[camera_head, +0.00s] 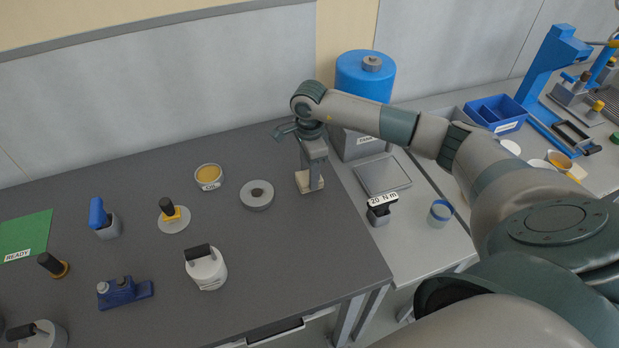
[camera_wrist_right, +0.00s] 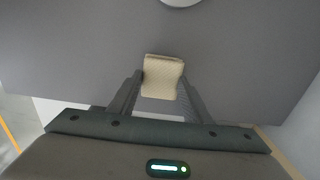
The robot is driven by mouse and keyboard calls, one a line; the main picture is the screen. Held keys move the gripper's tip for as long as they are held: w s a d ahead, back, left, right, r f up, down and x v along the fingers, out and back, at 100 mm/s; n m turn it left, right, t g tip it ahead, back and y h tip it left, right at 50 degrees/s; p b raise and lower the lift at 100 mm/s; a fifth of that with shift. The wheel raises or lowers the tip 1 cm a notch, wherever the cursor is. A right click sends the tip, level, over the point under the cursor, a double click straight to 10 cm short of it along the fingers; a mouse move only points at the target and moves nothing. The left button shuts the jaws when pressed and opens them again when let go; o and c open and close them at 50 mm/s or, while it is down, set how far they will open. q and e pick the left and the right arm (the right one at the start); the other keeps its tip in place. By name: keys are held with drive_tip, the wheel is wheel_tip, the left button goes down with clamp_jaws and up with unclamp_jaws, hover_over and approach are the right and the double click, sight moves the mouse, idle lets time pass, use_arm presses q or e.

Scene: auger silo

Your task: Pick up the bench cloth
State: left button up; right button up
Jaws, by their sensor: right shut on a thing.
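The bench cloth (camera_head: 309,181) is a small beige folded pad near the right end of the dark grey bench. My right gripper (camera_head: 312,184) reaches down to it from above, fingers pointing down. In the right wrist view the cloth (camera_wrist_right: 162,77) sits between the two fingertips (camera_wrist_right: 160,90), and the gripper is shut on it. I cannot tell whether the cloth still touches the bench. My left gripper is not in view.
A grey ring (camera_head: 257,195) and a yellow-filled dish (camera_head: 208,177) stand left of the cloth. A blue-topped silo (camera_head: 365,77) stands behind, with a flat metal plate (camera_head: 382,175) to the right. Several tools occupy the bench's left part.

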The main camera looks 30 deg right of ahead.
drive_tip(key=shift+r, duration=0.1)
drive_tip(key=shift+r+b, duration=0.55)
wheel_tip(320, 180, up, 2)
drive_tip(key=shift+w+r+b, duration=0.1)
drive_tip(key=shift+r+b, duration=0.05)
drive_tip(key=shift+b, duration=0.65)
drive_tip(key=s+d+r+b, duration=0.4)
drive_tip(key=s+d+r, duration=0.3)
drive_tip(key=s+d, duration=0.1)
drive_tip(key=shift+d+r+b, duration=0.2)
drive_tip(key=shift+d+b, duration=0.15)
